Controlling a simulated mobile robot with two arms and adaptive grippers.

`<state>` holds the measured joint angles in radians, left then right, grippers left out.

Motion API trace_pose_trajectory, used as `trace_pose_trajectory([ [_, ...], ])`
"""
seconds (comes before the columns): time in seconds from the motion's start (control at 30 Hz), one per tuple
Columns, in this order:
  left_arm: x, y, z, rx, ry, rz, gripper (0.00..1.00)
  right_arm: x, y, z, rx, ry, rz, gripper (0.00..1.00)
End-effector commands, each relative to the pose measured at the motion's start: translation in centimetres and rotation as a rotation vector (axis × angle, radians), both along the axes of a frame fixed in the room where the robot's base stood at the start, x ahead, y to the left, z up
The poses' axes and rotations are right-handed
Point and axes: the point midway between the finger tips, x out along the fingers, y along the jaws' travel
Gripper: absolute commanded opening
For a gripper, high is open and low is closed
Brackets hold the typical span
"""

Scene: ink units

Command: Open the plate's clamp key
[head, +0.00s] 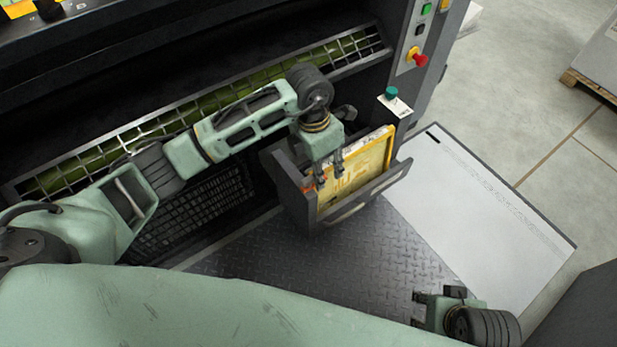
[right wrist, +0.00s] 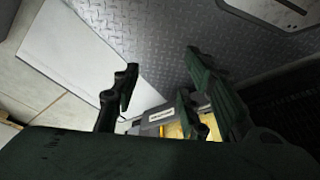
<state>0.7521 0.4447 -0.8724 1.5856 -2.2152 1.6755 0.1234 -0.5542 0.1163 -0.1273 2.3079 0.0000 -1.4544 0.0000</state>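A yellow ink-stained plate (head: 365,170) stands tilted in a dark grey holder (head: 372,188) on the front of the machine. A small orange-red part (head: 311,183), possibly the clamp key, shows at the plate's left end. My left gripper (head: 330,175) points down at that end, just right of the red part, its fingers apart. Whether they touch anything is unclear. My right gripper (head: 417,309) is low at the right, away from the holder. In the right wrist view its fingers (right wrist: 160,95) are wide apart and empty. The plate (right wrist: 178,130) and holder show partly behind them.
A metal grille (head: 215,105) runs along the machine. The tread-plate floor (head: 330,255) is clear. A large pale sheet (head: 480,210) lies to the right.

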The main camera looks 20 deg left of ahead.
Motion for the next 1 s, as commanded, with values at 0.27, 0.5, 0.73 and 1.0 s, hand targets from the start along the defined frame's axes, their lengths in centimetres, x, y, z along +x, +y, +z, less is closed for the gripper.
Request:
trace_pose_trajectory([
  [0.27,0.6,3.7,-1.1,0.145,0.013,0.024,0.33,-0.1,0.0,0.6,0.001,-0.006,-0.001,0.40],
  [0.5,0.5,3.6,-5.1,0.140,0.012,0.023,0.33,-0.9,-0.2,3.4,0.001,-0.021,-0.002,0.40],
  [0.73,0.6,3.6,-7.3,0.139,0.011,0.022,0.33,-1.1,-0.2,3.4,0.000,-0.020,-0.002,0.40],
  [1.0,0.6,3.6,-7.5,0.138,0.010,0.021,0.33,-1.1,-0.2,3.4,0.000,-0.020,-0.002,0.40],
])
